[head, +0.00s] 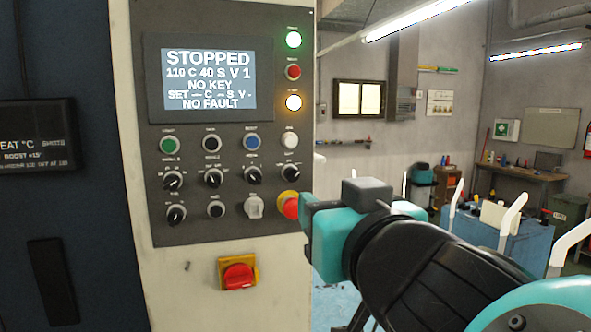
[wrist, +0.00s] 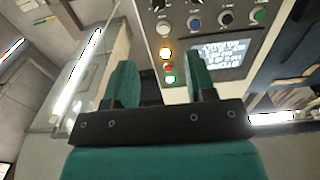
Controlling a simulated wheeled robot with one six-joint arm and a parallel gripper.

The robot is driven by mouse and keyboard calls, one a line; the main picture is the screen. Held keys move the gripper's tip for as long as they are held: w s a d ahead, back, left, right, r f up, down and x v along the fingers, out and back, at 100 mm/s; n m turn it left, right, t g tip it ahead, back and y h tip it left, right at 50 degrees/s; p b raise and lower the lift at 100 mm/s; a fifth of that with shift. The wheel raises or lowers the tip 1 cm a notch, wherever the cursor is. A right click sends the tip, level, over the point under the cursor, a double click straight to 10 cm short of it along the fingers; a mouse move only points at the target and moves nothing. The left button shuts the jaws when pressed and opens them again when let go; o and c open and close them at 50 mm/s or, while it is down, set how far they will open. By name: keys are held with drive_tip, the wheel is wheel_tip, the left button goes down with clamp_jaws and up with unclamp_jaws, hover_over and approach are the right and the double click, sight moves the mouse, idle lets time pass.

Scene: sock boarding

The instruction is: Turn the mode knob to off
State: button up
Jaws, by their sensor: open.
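The grey control panel (head: 231,120) carries several black rotary knobs, and their labels are too small to read, so I cannot tell which is the mode knob. One row has knobs at the left (head: 173,181), middle-left (head: 213,178), middle-right (head: 252,175) and right (head: 290,172). Another knob (head: 177,215) sits below at the left. The screen (head: 209,79) reads STOPPED, NO KEY and NO FAULT. My gripper (head: 306,212) is at the panel's lower right edge, overlapping the red mushroom button. In the wrist view, my gripper (wrist: 162,82) has its fingers apart and nothing between them.
The red mushroom button (head: 289,206) is partly hidden by my gripper. A red-and-yellow rotary switch (head: 238,275) sits below the panel. A dark display (head: 38,137) is at the left. A blue cart (head: 500,240) and workbench (head: 520,175) stand behind at the right.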

sight(295, 176)
drive_tip(key=p+x, duration=0.9)
drive_tip(key=x, duration=0.6)
drive_tip(key=shift+w+r+p, duration=0.1)
drive_tip(key=shift+p, duration=0.2)
drive_tip(key=shift+w+a+f, duration=0.1)
drive_tip(key=shift+w+f, duration=0.1)
drive_tip(key=shift+w, duration=0.2)
drive_tip(key=c, duration=0.9)
